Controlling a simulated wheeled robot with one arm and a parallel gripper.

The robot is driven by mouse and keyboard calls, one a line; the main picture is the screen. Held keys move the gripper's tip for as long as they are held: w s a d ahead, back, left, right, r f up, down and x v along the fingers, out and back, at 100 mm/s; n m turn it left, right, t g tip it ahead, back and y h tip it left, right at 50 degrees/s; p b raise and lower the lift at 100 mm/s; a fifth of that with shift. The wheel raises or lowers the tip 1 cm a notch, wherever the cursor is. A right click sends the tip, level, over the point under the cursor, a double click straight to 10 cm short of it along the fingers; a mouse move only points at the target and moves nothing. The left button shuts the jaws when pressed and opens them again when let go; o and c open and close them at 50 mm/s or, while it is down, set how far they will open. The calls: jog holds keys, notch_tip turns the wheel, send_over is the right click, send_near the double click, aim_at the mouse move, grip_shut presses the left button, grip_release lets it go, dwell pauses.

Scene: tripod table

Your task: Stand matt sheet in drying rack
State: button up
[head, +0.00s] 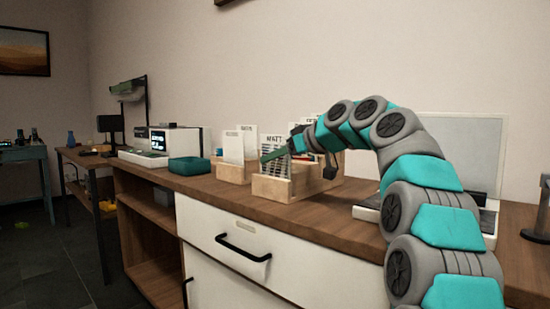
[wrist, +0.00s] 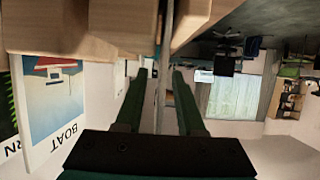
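The matt sheet (head: 275,141), a pale sheet lettered MATT, stands upright in a front wooden holder (head: 268,189) in the head view. In the wrist view a thin sheet (wrist: 164,75) shows edge-on, running up between wooden blocks (wrist: 122,22); it looks like the matt sheet. In the wrist view my gripper's two green fingers (wrist: 161,75) stand on either side of the sheet, with a gap visible on each side. Which wooden holder is the drying rack I cannot tell.
Another wooden holder (head: 234,173) with pale cards stands to the left. A BOAT card (wrist: 56,95) stands close by in the wrist view. A teal tray (head: 189,166) and a white machine (head: 175,139) are farther left. The counter's front strip is clear.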

jog(key=shift+d, duration=0.1)
jog(key=v, duration=0.7)
jog(key=shift+s+d, duration=0.2)
jog(key=shift+s, duration=0.05)
jog(key=shift+r, duration=0.15)
dwell(0.4)
notch_tip(320, 180, up, 9)
jog(key=p, duration=0.8)
dwell(1.6)
